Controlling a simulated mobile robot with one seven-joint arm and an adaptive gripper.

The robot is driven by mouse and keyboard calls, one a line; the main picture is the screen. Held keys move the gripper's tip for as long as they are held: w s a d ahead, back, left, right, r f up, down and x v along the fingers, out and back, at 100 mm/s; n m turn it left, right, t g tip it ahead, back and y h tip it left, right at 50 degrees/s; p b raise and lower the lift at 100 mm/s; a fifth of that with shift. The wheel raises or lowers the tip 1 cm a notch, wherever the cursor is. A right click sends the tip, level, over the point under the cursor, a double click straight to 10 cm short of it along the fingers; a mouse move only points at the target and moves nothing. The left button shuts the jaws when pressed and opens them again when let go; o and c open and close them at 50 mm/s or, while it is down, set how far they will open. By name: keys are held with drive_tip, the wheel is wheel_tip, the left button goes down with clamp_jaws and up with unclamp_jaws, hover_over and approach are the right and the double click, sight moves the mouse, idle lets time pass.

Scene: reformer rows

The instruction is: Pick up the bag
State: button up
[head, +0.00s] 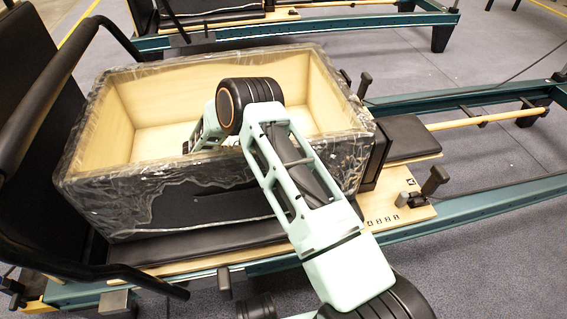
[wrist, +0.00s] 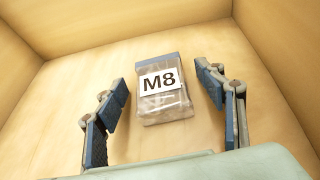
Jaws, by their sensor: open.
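The bag (wrist: 163,104) is a clear bag with a blue-grey top strip and a white label reading M8. It lies on the pale wooden floor inside the box. In the wrist view my gripper (wrist: 162,98) is open, with one finger on each side of the bag and gaps between. I cannot tell how far above the bag the fingertips are. In the head view my arm reaches over the near wall into the box (head: 345,105). There the bag and my fingertips are hidden behind the arm and the box wall.
The box has pale wooden inner walls and a dark, shiny wrapped outside. It stands on a reformer with a black backrest (head: 25,95) at left and a black pad (head: 410,138) at right. Another reformer (head: 300,25) stands behind. Grey floor (head: 500,60) is clear at right.

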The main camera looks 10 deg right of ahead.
drive_tip(key=shift+r, duration=0.1)
drive_tip(key=c, duration=1.5)
